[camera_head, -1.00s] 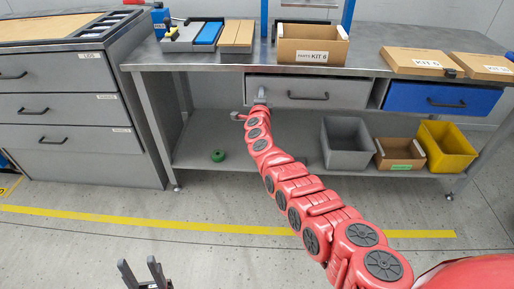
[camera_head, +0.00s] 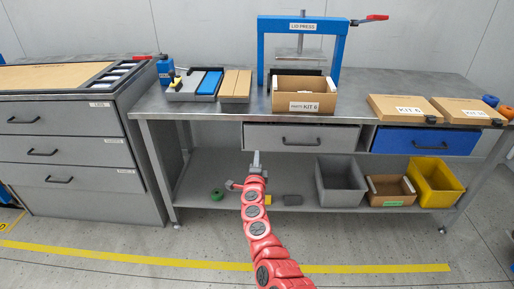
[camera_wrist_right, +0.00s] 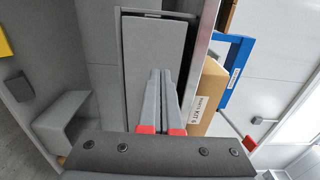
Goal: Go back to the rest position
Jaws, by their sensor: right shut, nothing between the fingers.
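My right gripper (camera_head: 256,157) reaches forward on its red arm to the workbench, just below the left end of the grey drawer (camera_head: 259,136). Its fingers are together and empty. The right wrist view shows the two grey fingers (camera_wrist_right: 160,84) with red pads at their bases, side by side in front of a grey panel. I cannot tell if the fingertips touch anything. My left gripper is not in view.
The workbench (camera_head: 378,88) carries a lid press (camera_head: 341,50), a KIT 6 parts box (camera_head: 304,105) and lidded kit boxes (camera_head: 403,111). Below are a blue drawer (camera_head: 400,141), a grey bin (camera_head: 340,185), a yellow bin (camera_head: 436,183) and a green round object (camera_head: 217,194). Open floor lies in front.

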